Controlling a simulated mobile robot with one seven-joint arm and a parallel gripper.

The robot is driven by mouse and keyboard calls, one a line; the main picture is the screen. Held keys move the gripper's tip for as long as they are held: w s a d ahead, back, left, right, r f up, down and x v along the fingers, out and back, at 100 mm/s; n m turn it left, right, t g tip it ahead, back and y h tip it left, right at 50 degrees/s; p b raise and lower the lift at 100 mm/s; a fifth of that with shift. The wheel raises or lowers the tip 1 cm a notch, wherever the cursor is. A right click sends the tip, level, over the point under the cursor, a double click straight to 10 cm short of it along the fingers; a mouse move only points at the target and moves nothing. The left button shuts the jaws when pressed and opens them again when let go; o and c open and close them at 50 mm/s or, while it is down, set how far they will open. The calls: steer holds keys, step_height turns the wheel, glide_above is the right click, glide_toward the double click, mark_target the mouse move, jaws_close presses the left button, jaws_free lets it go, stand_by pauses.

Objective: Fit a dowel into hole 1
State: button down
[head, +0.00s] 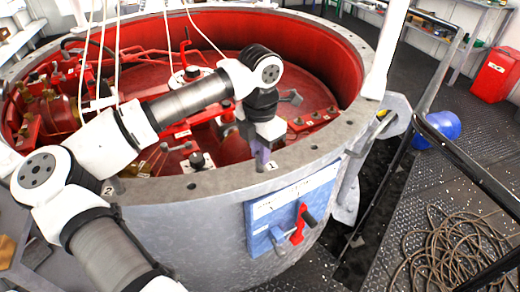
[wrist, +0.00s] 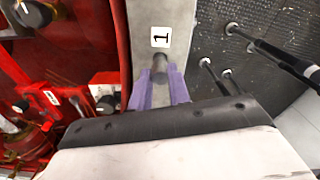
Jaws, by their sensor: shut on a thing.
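My gripper (head: 262,155) has purple fingers and points down over the grey flange rim of the big round vessel. In the wrist view my gripper (wrist: 160,76) is shut on a short dark grey dowel (wrist: 160,66), with one finger on each side. The dowel stands right beside the white label 1 (wrist: 160,37); the same label 1 shows in the head view (head: 271,164). Hole 1 itself is not visible, hidden by the dowel and fingers. I cannot tell how far the dowel's lower end is in the hole.
The rim (head: 222,185) carries a label 2 (head: 107,190) at left, with a short grey peg (head: 117,185) beside it. Red fittings and knobs fill the vessel's inside. Black railings (head: 460,160) and a coiled rope (head: 455,250) are at right.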

steer(key=shift+f, duration=0.25)
steer(key=c, duration=1.2)
jaws_free()
steer(key=shift+c, duration=0.2)
steer(key=shift+r, duration=0.1)
step_height(320, 180, up, 14)
steer(key=b, duration=0.1)
